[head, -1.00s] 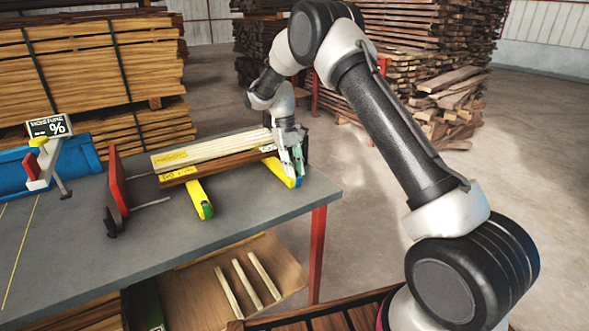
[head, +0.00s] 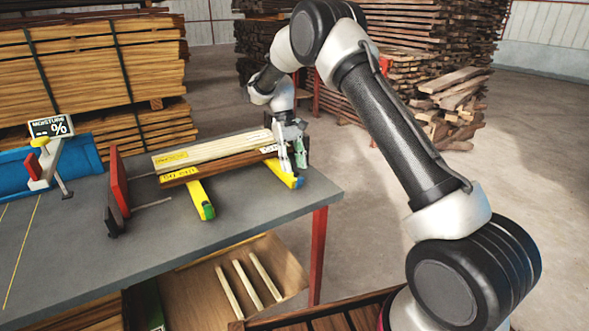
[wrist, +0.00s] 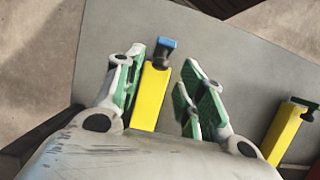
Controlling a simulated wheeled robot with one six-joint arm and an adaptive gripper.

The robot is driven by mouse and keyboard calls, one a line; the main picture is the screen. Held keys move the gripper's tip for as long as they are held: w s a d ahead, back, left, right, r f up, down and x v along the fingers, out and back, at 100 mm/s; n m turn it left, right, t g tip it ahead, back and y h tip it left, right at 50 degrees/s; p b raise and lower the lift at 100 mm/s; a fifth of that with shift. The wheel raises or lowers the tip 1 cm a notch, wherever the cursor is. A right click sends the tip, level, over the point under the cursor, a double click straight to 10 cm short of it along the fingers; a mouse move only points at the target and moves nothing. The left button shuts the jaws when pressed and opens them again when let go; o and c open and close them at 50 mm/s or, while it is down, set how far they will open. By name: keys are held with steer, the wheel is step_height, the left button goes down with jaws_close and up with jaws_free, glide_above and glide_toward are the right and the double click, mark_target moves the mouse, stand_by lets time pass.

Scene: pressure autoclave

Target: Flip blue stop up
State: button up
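The blue stop (wrist: 166,47) is a small blue piece at the end of a yellow bar (wrist: 151,92) on the grey bench. My gripper (wrist: 172,84) is open and empty, with green-padded fingers. In the wrist view the yellow bar shows between the fingers, closer to the left one, and the stop lies beyond them. My gripper (head: 294,162) is over this bar end in the head view.
A second yellow bar (head: 199,196) with a green end (head: 208,212) lies to the left. A pale plank (head: 222,147) and a brown plank (head: 217,165) rest across the bars. A red upright plate (head: 119,178) stands at their left. Bare bench lies in front.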

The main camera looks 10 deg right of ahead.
steer(key=v, duration=0.9)
steer(key=shift+r, duration=0.4)
steer(key=shift+w, duration=0.1)
